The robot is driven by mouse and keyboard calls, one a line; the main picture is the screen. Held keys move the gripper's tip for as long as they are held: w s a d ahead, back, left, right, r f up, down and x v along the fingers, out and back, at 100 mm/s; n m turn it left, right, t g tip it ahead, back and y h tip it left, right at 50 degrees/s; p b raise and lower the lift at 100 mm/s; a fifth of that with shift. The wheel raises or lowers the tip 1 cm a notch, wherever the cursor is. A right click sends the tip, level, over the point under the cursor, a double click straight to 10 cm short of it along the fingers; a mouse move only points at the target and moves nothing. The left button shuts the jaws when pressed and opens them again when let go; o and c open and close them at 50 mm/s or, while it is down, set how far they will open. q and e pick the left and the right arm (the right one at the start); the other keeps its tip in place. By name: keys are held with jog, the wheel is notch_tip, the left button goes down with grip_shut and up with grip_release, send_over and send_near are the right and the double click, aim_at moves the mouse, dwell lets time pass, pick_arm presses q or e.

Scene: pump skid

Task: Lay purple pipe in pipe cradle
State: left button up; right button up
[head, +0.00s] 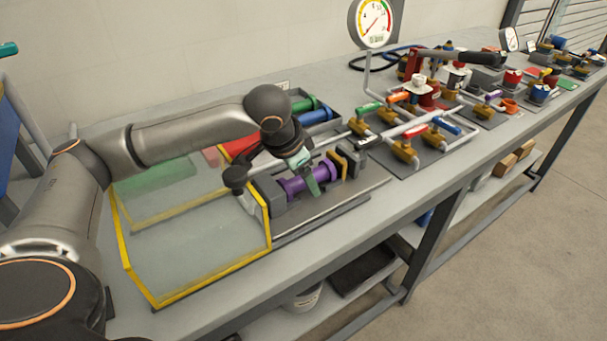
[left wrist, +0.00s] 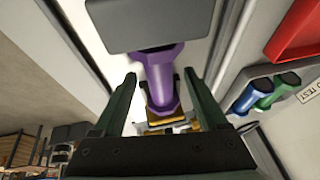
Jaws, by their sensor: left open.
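The purple pipe (head: 309,181) lies level between a dark grey block (head: 268,194) and a brass-coloured block (head: 337,163) on a grey base plate. My left gripper (head: 304,170) is over the pipe, its fingers pointing down. In the left wrist view the flanged purple pipe (left wrist: 160,75) shows between the two open fingers of my left gripper (left wrist: 160,95); whether they touch it is unclear. I cannot tell for certain which part is the pipe cradle. My right gripper is not in view.
A clear guard with yellow edges (head: 268,232) stands left of the pipe. Green (head: 303,104) and blue (head: 316,116) pipes lie behind, near a red panel (head: 236,147). Valves and piping (head: 405,148) stand to the right. The bench's front edge is clear.

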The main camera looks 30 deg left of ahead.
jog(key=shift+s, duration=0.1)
pick_arm(q)
jog(key=shift+s+r, duration=0.1)
jog(key=shift+r, duration=0.2)
jog(key=p+v, duration=0.2)
jog(key=v, duration=1)
jog(key=shift+p, duration=0.4)
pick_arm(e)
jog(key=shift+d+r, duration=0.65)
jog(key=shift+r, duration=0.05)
pick_arm(q)
jog(key=shift+f, duration=0.1)
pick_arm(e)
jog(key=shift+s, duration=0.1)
